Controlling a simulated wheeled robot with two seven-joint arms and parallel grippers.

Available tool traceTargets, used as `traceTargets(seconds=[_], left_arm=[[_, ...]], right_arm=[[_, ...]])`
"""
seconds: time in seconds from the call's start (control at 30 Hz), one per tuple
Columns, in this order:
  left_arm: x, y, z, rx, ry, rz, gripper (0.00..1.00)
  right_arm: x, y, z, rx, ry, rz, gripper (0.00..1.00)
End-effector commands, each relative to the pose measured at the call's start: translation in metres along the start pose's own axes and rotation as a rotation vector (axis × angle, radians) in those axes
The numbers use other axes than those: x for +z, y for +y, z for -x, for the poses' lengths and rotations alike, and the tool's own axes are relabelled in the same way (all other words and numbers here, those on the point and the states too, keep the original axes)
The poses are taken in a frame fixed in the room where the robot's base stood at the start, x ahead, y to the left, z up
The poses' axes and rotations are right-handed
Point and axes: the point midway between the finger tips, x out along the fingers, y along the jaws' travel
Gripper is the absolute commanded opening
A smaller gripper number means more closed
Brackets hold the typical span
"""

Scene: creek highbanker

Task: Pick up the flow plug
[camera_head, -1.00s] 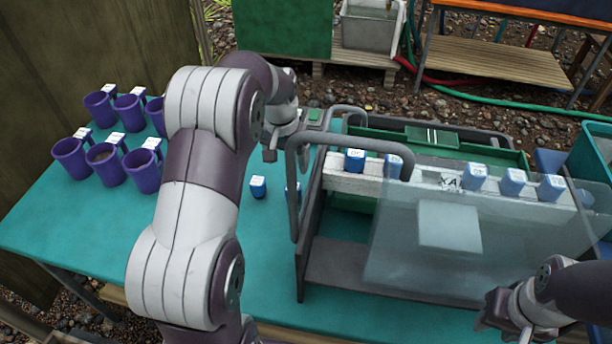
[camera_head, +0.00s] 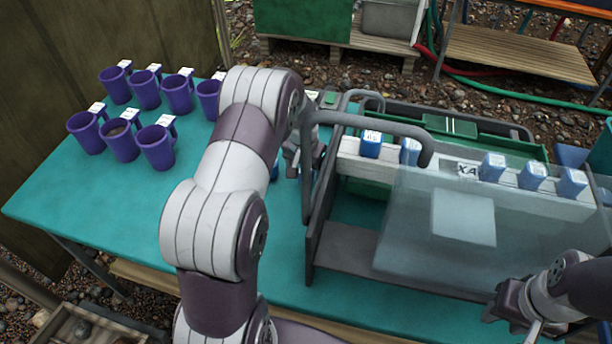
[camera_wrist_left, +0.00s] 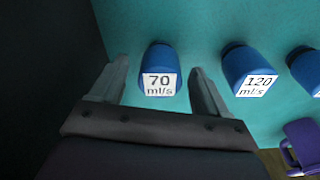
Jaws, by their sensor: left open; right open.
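A blue flow plug (camera_wrist_left: 160,70) with a white "70 ml/s" label stands on the teal table in the left wrist view. My left gripper (camera_wrist_left: 160,66) is open, with one finger on each side of this plug and a gap on both sides. A second blue plug labelled "120 ml/s" (camera_wrist_left: 250,70) stands to its right, and a third is cut off at the edge. In the head view my left gripper (camera_head: 303,160) is low beside the grey handle, partly hidden by my arm. My right gripper (camera_head: 515,318) is open and empty at the lower right.
The grey handle frame (camera_head: 375,122) and a clear panel (camera_head: 430,240) stand right of my left gripper. Several blue plugs (camera_head: 371,145) sit on the white rail (camera_head: 450,167). Several purple mugs (camera_head: 156,148) stand on the teal table (camera_head: 110,210) at left.

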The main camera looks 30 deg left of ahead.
Motion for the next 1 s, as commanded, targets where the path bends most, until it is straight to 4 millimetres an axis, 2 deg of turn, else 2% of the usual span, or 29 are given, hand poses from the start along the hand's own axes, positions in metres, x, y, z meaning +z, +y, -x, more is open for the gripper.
traceTargets(seconds=[0.03, 0.07, 0.23, 0.47, 0.57, 0.8, 0.9, 1.0], left_arm=[[0.0, 0.0, 0.0, 0.0, 0.0, 0.0, 0.76], [0.0, 0.0, 0.0, 0.0, -0.001, 0.0, 0.69], [0.0, 0.0, 0.0, 0.0, -0.001, 0.0, 0.14], [0.0, 0.0, 0.001, 0.0, -0.001, 0.0, 0.12], [-0.001, 0.0, 0.01, 0.0, 0.001, 0.0, 0.12], [-0.009, 0.0, 0.068, -0.001, 0.003, -0.001, 0.12], [-0.011, 0.0, 0.087, -0.001, 0.001, -0.001, 0.12], [-0.012, 0.0, 0.097, 0.0, -0.001, -0.001, 0.12]], right_arm=[[0.0, 0.0, 0.0, 0.0, 0.0, 0.0, 0.43], [0.0, 0.0, 0.0, 0.0, 0.0, 0.0, 0.43], [0.0, 0.0, 0.0, 0.0, 0.0, 0.0, 0.43], [0.0, 0.0, 0.0, 0.0, 0.0, 0.0, 0.43], [0.0, 0.0, 0.002, 0.0, 0.0, 0.0, 0.43], [-0.001, 0.0, 0.007, 0.0, 0.0, 0.0, 0.43], [-0.001, 0.0, 0.008, 0.0, 0.0, 0.0, 0.43], [-0.001, 0.0, 0.008, 0.0, 0.0, 0.0, 0.43]])
